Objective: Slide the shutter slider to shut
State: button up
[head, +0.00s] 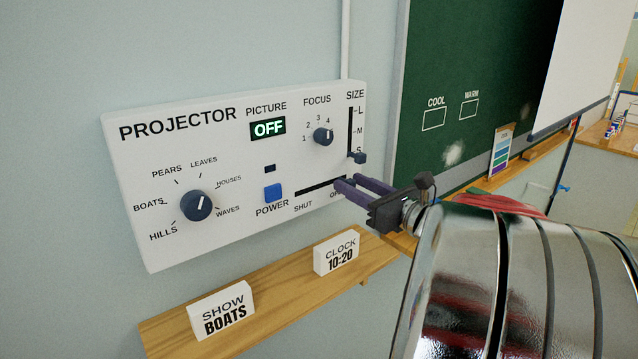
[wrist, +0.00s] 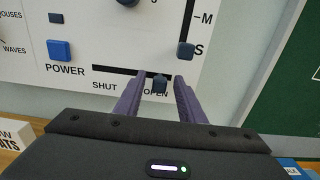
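The white projector panel (head: 235,130) is on the wall. Its shutter slider (wrist: 160,84) is a small dark knob at the OPEN end of a black horizontal slot (wrist: 112,70). SHUT is printed below the slot's left end. My gripper (wrist: 158,81) is open, with one purple finger on each side of the knob. A gap shows on both sides of the knob in the wrist view. In the head view my gripper (head: 347,183) reaches the slot (head: 318,188) from the right, and its fingers hide the knob and part of the OPEN label.
The blue POWER button (head: 273,193) is left of the slot. The SIZE slider knob (head: 358,158) is just above my fingers, at S. The picture dial (head: 196,205) points up. A wooden ledge (head: 285,285) below holds a SHOW BOATS block (head: 222,311) and a clock block (head: 336,255).

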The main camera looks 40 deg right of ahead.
jog(key=shift+w, duration=0.8)
grip_shut()
